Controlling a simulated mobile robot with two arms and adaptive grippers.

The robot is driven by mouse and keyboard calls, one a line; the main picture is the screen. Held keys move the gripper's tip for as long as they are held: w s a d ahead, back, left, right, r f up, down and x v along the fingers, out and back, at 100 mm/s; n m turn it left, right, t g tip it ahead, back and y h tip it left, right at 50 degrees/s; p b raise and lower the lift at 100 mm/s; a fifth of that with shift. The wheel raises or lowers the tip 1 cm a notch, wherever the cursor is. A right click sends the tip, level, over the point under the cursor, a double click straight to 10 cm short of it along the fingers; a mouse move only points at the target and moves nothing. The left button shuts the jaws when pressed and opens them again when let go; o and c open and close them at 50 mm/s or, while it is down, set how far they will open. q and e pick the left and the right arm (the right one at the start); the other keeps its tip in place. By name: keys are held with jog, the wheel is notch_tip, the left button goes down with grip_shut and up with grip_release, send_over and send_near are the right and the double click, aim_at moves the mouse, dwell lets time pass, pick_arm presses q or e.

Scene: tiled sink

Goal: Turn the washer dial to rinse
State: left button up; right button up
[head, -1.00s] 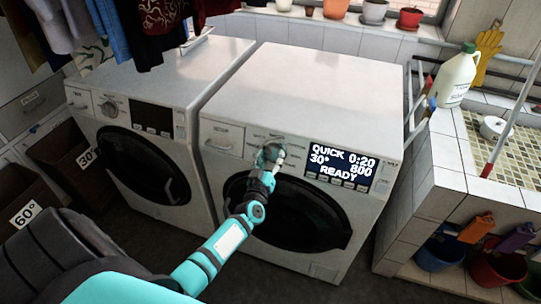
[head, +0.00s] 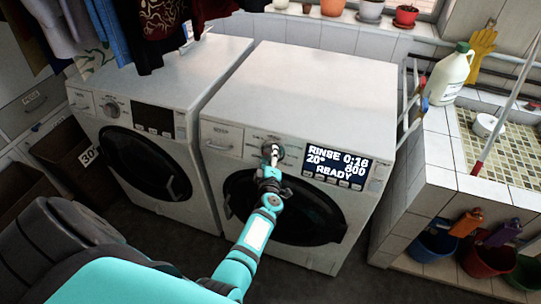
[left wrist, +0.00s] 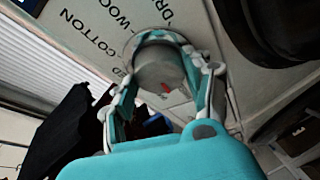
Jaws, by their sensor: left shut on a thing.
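The right-hand white washer (head: 310,85) has a lit display (head: 337,167) that reads RINSE 0:16, 20°, 800, READY. My left gripper (head: 270,156) is at the dial on its front panel, left of the display. In the left wrist view the grey round dial (left wrist: 158,68) sits between the two fingers of my left gripper (left wrist: 163,58), which is shut on it. A small red mark shows on the dial's side. Printed words such as COTTON and WOOL show around it. In the head view the gripper mostly hides the dial. My right gripper is not in view.
A second washer (head: 185,80) with a dark display stands close on the left. Clothes (head: 150,30) hang above it. A tiled sink (head: 495,150) stands to the right, with a detergent jug (head: 450,78) and buckets below.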

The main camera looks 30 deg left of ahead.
pick_arm(q)
jog(key=shift+n+g, duration=0.3)
jog(key=shift+n, duration=0.3)
